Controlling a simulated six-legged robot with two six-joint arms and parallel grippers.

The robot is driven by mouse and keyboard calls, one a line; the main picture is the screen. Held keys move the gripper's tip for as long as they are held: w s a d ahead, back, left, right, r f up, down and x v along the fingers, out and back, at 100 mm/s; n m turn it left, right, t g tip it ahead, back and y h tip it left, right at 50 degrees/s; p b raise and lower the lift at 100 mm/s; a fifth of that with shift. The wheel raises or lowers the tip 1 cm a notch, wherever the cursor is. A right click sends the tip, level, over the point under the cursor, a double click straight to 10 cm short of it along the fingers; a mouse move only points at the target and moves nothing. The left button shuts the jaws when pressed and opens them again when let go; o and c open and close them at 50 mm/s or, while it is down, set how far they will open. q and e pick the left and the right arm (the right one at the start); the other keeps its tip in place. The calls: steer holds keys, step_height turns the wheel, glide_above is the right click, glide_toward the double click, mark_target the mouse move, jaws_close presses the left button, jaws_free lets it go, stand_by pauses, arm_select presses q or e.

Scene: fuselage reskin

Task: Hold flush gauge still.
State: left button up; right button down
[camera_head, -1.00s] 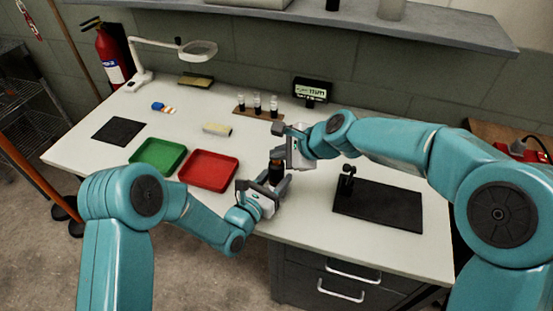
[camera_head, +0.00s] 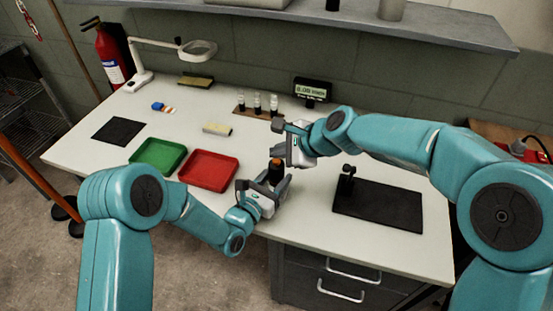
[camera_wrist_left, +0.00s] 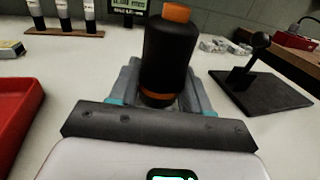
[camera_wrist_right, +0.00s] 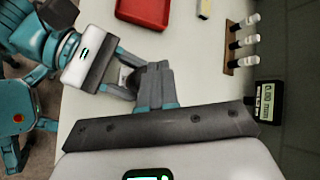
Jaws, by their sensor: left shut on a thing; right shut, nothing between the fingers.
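The flush gauge (camera_head: 276,173), a black cylinder with an orange top, stands upright between the fingers of my left gripper (camera_head: 277,184) near the table's front edge. In the left wrist view the gauge (camera_wrist_left: 168,60) rises between the shut fingers, its lower end partly hidden. My right gripper (camera_head: 280,127) is shut and empty, just behind and above the gauge in the head view. In the right wrist view its closed fingers (camera_wrist_right: 154,80) are beside my left gripper (camera_wrist_right: 128,80). A small display (camera_head: 313,90) at the back shows a reading in mm, hard to read exactly.
A red tray (camera_head: 208,185) and a green tray (camera_head: 158,170) lie left of the gauge. A black plate (camera_head: 385,210) with an upright black post (camera_head: 346,180) lies to the right. Several small bottles (camera_head: 257,102) stand in a rack behind. A magnifier lamp (camera_head: 197,49) stands back left.

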mark_target(279, 165)
steer(key=shift+r, duration=0.3)
step_height(279, 165, up, 5)
stand_by(0.6)
stand_by(0.4)
arm_select(q)
steer(key=o, duration=1.3)
steer(key=shift+o, duration=0.2)
